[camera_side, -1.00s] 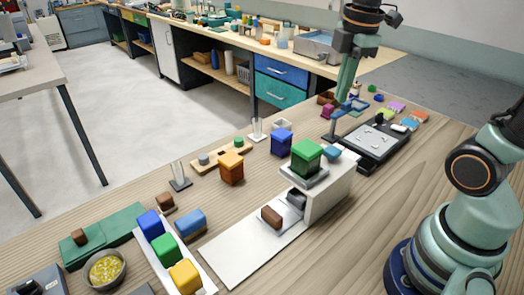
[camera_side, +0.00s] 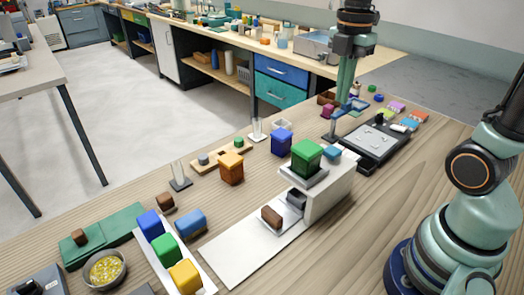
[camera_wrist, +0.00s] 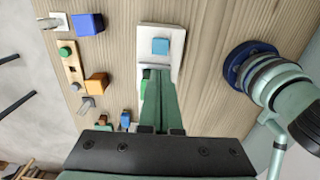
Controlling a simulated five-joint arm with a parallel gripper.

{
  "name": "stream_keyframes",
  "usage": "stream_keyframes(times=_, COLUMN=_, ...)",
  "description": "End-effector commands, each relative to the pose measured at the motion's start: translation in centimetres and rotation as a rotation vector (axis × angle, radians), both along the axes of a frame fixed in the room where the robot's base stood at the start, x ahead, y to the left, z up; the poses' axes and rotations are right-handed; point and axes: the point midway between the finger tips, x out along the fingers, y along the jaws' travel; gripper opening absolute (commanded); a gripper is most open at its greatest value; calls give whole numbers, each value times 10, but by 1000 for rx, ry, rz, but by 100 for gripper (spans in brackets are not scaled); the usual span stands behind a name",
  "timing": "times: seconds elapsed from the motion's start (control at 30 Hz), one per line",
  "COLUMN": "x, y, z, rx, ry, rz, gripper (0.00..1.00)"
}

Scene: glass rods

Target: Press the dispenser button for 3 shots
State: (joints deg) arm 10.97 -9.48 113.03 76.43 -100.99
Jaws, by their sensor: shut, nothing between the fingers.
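The dispenser is a white block (camera_side: 330,190) with a green box (camera_side: 307,154) on top and a blue button (camera_side: 332,153) on its top behind the box. In the wrist view the blue button (camera_wrist: 160,46) lies just beyond my fingertips on the white body (camera_wrist: 176,36). My gripper (camera_side: 344,106) is shut and empty, pointing down. Its tips (camera_wrist: 157,72) appear above and apart from the button; the exact height is hard to tell. A dark cup (camera_side: 297,198) and a brown block (camera_side: 271,217) stand at the dispenser's front. My fingers partly hide the green box in the wrist view.
A blue box (camera_side: 282,141) and an orange box (camera_side: 231,168) stand left of the dispenser. A dark tray (camera_side: 374,146) lies behind it to the right. Blue, green and yellow boxes (camera_side: 184,275) stand at the front left. Bare table lies right of the dispenser.

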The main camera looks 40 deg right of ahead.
Motion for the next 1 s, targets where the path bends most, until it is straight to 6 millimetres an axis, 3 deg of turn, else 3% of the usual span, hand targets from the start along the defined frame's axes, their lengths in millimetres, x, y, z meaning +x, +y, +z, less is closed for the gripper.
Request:
stream_keyframes(times=0.4, x=-1, y=0, z=-81, rx=1, ry=6, rz=-1, gripper=0)
stream_keyframes(times=0.6, x=-1, y=0, z=-111, rx=1, ry=5, rz=-1, gripper=0)
stream_keyframes(times=0.8, x=-1, y=0, z=-125, rx=0, ry=2, rz=-1, gripper=0)
stream_keyframes(times=1.0, x=-1, y=0, z=-127, rx=0, ry=1, rz=-1, gripper=0)
